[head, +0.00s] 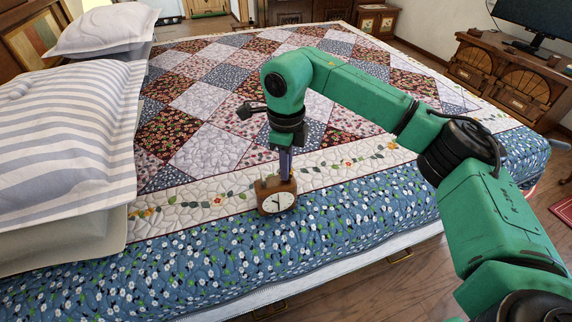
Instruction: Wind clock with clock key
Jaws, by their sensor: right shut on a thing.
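A small brown clock (268,196) with a round white face stands on the near side of the bed, face toward me. My right gripper (286,174) points straight down at the top of the clock, its fingers close together at the clock's upper edge. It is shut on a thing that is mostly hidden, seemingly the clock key. A small greyish piece shows at the clock's top left, too small to make out. I cannot tell whether the fingers touch the clock. My left gripper is out of view.
The bed's patchwork quilt (210,149) is open and clear around the clock. Striped pillows (65,150) lie at the left. A wooden desk (508,82) with a monitor (537,25) stands at the right. Wooden floor (400,290) shows beyond the bed's near edge.

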